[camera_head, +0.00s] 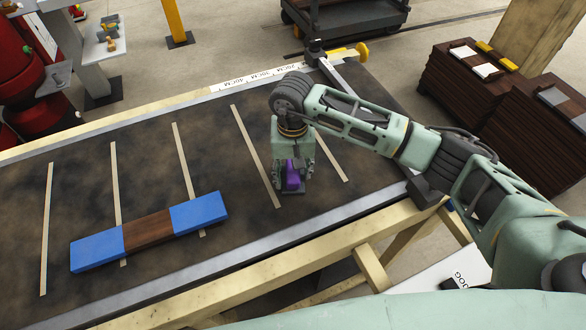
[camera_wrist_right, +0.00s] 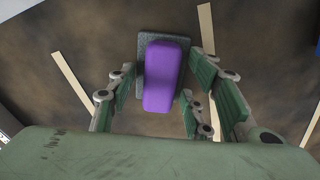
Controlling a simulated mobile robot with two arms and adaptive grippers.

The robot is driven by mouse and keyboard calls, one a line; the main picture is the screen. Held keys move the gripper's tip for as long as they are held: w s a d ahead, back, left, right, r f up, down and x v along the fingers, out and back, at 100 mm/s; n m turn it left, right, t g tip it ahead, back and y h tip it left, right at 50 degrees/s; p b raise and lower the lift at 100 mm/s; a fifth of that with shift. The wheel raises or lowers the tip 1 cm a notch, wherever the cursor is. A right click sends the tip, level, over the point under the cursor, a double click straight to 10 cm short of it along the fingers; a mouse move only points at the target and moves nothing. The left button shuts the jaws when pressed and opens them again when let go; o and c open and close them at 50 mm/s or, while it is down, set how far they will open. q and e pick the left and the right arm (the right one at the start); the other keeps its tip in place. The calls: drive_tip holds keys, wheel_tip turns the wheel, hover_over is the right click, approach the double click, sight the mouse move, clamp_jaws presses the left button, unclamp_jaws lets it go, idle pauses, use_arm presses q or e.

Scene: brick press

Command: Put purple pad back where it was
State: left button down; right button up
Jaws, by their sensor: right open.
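The purple pad (camera_head: 293,176) is on the dark table, between two strips on the right half. In the right wrist view the purple pad (camera_wrist_right: 163,75) lies on a grey base (camera_wrist_right: 182,108), between the fingers. My right gripper (camera_head: 292,182) points down over the pad from above. Its green fingers (camera_wrist_right: 165,105) stand apart on both sides of the pad, with a gap visible on each side. The gripper partly hides the pad in the head view. My left gripper is not in view.
A brown brick (camera_head: 149,232) with a blue block (camera_head: 97,249) and another blue block (camera_head: 199,212) at its ends lies front left on the table (camera_head: 75,185). Pale strips cross the table. Brown stacks (camera_head: 470,85) stand at right, beyond the table.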

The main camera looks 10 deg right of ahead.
sight(292, 170)
drive_tip(key=shift+r, duration=0.15)
drive_tip(key=shift+w+r, duration=0.1)
drive_tip(key=shift+r, duration=0.15)
wheel_tip(292, 170, up, 12)
drive_tip(key=b, duration=0.5)
drive_tip(key=shift+f, duration=0.25)
drive_tip(key=shift+a, duration=0.1)
